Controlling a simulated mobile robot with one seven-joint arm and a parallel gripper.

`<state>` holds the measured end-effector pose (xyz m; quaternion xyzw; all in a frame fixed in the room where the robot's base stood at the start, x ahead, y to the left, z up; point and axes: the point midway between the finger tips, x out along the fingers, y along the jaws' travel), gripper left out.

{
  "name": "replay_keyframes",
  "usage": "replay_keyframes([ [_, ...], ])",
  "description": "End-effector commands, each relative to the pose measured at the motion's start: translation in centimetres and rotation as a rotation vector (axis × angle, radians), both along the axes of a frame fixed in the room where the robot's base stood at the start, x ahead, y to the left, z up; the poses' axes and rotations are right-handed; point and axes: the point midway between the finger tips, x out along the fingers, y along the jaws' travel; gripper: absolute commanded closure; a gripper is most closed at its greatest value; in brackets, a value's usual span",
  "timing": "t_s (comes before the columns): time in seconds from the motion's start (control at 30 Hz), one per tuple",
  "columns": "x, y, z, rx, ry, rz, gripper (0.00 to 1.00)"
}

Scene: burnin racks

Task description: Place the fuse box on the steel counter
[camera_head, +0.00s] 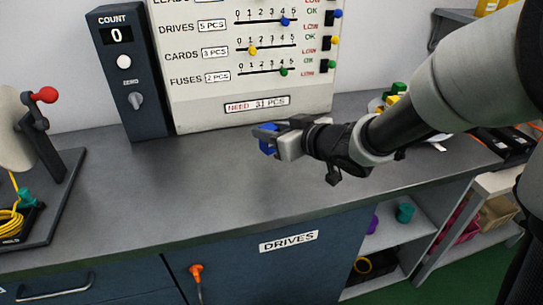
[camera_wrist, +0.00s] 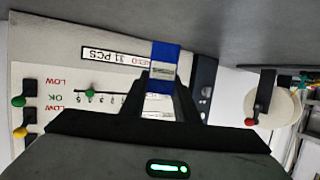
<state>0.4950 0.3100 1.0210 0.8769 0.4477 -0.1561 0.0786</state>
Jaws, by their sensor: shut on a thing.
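The fuse box is a small blue block with a pale label (camera_wrist: 161,52), held between my fingers in the wrist view. In the head view the fuse box (camera_head: 267,140) shows at the tip of my gripper (camera_head: 279,142), partly hidden by the fingers. My gripper is shut on it, in front of the white board's lower edge. The grey steel counter (camera_head: 200,195) spreads below and around it. The fuse box seems to be over the counter; I cannot tell the exact gap.
A white board with sliders (camera_head: 245,60) and a dark count box (camera_head: 130,75) stand along the back. A stand with a red-knobbed lever (camera_head: 44,96) and yellow cable is at the left. Several items lie at the right, behind my arm. The counter's middle is clear.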

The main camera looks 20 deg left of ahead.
Motion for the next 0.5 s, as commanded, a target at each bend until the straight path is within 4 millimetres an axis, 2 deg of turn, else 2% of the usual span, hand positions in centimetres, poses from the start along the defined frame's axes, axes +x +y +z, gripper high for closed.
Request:
replay_keyframes([
  [0.03,0.0,0.0,-0.8,0.0,0.0,0.001,0.95],
  [0.23,0.0,0.0,-2.4,0.0,0.0,0.0,0.95],
  [0.4,0.0,0.0,-5.5,0.0,0.002,-0.002,0.95],
  [0.5,0.0,0.0,-6.2,0.0,0.0,-0.001,0.95],
])
